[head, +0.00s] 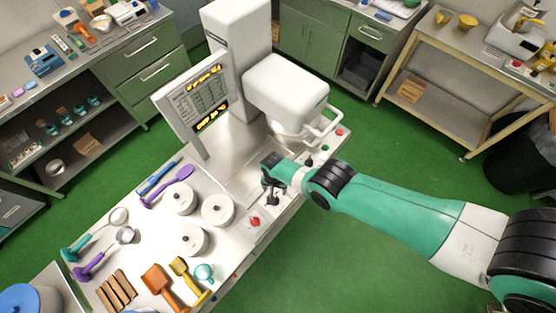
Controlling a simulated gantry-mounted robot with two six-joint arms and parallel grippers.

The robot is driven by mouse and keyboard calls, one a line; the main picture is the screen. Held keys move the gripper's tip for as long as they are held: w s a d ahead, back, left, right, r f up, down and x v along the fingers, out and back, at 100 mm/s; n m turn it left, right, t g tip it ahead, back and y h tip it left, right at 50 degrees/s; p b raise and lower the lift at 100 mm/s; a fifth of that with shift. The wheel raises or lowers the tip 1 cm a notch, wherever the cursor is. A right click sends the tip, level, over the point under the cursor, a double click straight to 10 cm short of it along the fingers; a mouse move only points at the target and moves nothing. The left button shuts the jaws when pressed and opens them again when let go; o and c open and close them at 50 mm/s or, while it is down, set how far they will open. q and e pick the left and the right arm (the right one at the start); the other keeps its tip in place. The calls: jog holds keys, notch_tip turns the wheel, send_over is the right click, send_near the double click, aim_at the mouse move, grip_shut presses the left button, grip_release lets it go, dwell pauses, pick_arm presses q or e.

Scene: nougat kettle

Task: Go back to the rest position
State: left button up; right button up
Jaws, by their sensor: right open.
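My right gripper (270,190) is open and hangs over the right part of the white worktable, in front of the white mixing machine (285,88). I see nothing between its fingers. My right arm reaches in from the lower right. My left gripper is not in the head view. A red button (254,222) sits on the table just below the right gripper in the picture. The area under the machine's head is partly hidden by my right wrist.
Several white lidded pots (192,239) stand on the worktable, with a purple spatula (168,186), ladles (100,250) and an orange scoop (160,285) around them. A display panel (195,98) stands behind.

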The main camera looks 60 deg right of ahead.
dwell(0.3)
jog(key=w+a+r+n+t, duration=0.25)
jog(key=w+r+t, duration=0.35)
jog(key=w+r, duration=1.1)
jog(key=w+a+r+n+t, duration=0.15)
jog(key=w+r+t, duration=0.3)
jog(key=r, duration=0.85)
jog(key=w+a+r+t, duration=0.3)
jog(key=w+r+t, duration=0.15)
jog(key=r, duration=0.85)
jog(key=s+a+r+n+t, duration=0.1)
jog(key=s+r+n+t, duration=0.15)
jog(key=r, duration=0.85)
jog(key=s+a+r+n+t, duration=0.1)
jog(key=s+r+t, duration=0.25)
jog(key=r, duration=0.65)
jog(key=s+r+n+t+y, duration=0.2)
jog(key=s+r+n+t, duration=0.4)
jog(key=s+r, duration=1.1)
jog(key=s, duration=0.3)
jog(key=shift+d+n, duration=0.3)
jog(key=shift+n, duration=0.05)
